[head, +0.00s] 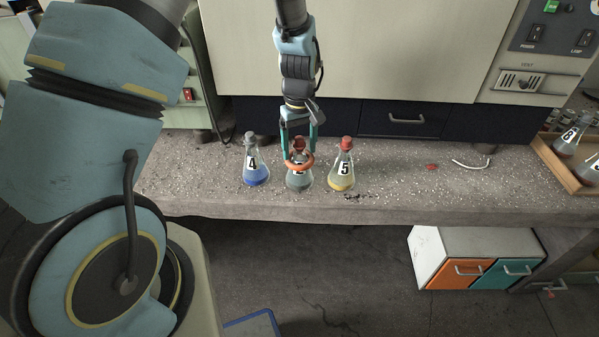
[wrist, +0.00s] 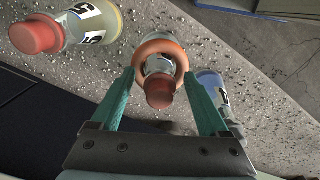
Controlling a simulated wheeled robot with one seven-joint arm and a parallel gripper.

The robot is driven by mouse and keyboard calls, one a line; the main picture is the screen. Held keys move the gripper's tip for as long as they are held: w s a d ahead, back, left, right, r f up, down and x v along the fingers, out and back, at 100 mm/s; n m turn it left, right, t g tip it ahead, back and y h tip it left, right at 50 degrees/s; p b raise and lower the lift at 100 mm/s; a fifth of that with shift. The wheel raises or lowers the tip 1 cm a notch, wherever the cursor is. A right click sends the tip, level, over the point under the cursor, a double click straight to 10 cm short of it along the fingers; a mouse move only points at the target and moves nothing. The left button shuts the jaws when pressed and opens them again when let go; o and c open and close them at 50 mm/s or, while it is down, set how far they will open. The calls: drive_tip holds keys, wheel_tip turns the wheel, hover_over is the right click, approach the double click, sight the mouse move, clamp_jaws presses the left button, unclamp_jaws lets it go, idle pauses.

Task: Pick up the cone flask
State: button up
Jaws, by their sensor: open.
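Three cone flasks stand in a row on the concrete bench. The middle flask (head: 299,180) has greyish liquid, a red stopper (wrist: 161,92) and an orange ring (wrist: 181,57) around it. To its left is flask 4 (head: 256,175), with blue liquid and a grey stopper. To its right is flask 5 (head: 342,176), with yellow liquid and a red stopper. My gripper (head: 299,152) is open above the middle flask. In the wrist view its teal fingertips (wrist: 159,78) lie either side of that flask's stopper and ring. I cannot tell whether they touch.
Flask 4 (wrist: 211,86) is close beside one finger in the wrist view. Flask 5 (wrist: 92,24) is farther off. A wooden tray (head: 562,165) with more flasks stands at the far right. A small red object (head: 431,167) and a white strip (head: 470,164) lie on the bench (head: 400,205).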

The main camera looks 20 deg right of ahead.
clamp_jaws()
idle(0.5)
idle(0.8)
